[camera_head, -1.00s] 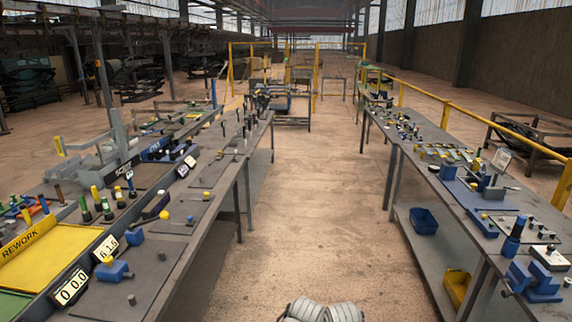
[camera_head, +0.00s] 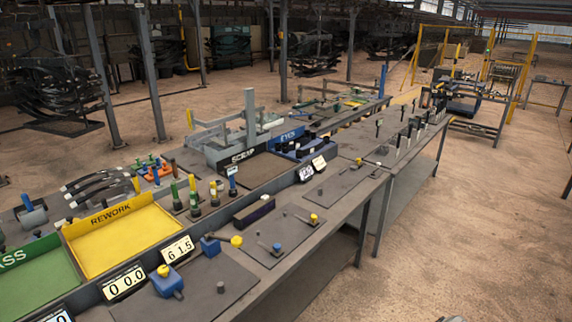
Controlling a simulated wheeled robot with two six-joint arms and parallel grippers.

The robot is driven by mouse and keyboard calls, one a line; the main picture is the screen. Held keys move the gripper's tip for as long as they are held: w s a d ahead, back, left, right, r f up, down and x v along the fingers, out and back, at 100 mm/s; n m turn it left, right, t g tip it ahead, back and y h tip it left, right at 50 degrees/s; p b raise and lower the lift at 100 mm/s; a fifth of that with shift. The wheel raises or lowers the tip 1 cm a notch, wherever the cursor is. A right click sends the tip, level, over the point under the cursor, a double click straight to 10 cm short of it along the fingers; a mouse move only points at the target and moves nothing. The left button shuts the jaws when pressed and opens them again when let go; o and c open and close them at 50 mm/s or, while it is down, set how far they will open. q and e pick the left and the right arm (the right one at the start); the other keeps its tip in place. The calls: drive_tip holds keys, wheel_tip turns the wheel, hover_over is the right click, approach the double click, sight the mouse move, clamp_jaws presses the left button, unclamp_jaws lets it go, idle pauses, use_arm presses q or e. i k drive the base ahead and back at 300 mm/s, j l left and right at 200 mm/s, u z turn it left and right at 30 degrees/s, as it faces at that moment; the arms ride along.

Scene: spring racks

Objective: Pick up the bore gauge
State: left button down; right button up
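I cannot tell for certain which item is the bore gauge. On the near part of the left bench (camera_head: 322,246) stands a blue block with a yellow knob (camera_head: 166,284). Behind it lies a blue piece with a rod ending in a yellow ball (camera_head: 211,246). Upright gauges with green and yellow handles (camera_head: 194,197) stand behind the yellow tray.
A yellow REWORK tray (camera_head: 120,240) and a green tray (camera_head: 38,283) sit at the left, with number displays (camera_head: 123,283) in front. A black SCRAP bin (camera_head: 250,170) and a blue-labelled bin (camera_head: 295,145) stand farther back. The floor right of the bench is clear.

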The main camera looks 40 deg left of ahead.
sight(230, 170)
drive_tip(key=i, duration=2.95)
drive_tip(key=u, duration=3.3)
drive_tip(key=i+u, duration=0.1)
drive_tip(key=u, duration=0.35)
drive_tip(key=i+j+u, duration=0.1)
drive_tip(key=u, duration=0.35)
drive_tip(key=i, duration=0.8)
